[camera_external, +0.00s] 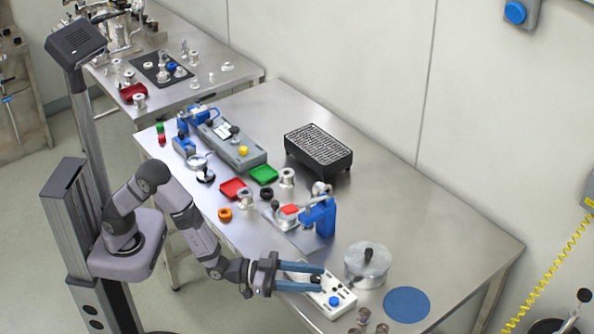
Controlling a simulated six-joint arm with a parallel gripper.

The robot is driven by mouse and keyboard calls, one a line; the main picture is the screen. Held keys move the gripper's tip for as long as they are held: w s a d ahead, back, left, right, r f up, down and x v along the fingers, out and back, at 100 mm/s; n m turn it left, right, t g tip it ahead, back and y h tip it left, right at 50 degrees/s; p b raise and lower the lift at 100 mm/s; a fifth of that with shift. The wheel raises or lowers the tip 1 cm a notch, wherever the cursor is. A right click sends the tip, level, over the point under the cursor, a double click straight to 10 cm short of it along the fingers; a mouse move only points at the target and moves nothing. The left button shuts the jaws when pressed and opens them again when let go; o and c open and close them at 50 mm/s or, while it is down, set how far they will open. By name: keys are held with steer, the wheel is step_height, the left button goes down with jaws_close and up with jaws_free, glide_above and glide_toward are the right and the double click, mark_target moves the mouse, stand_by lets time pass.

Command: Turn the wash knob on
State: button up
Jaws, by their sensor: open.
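A white control box (343,297) lies near the front edge of the steel table. It carries a blue knob (334,301) and a dark knob (316,279); labels are too small to read, so I cannot tell which is the wash knob. My gripper (321,278) is open over the left end of the box, its two blue-grey fingers pointing right. The dark knob shows between the fingertips; I cannot tell whether they touch it. The blue knob is just beyond the lower finger. The fingers and wrist hide part of the box's left end.
A lidded metal pot (367,265) and a flat blue disc (407,304) are right of the box. A blue clamp stand (320,215) is behind it. Small metal fittings (362,315) stand at the front edge. The table's right side is clear.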

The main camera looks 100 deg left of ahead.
steer(key=shift+w, duration=0.65)
steer(key=shift+c, duration=0.2)
jaws_close()
steer(key=shift+m+h+b, duration=0.5)
steer(key=shift+h+b, duration=0.2)
steer(key=shift+m+h, duration=0.3)
steer(key=shift+h, duration=0.2)
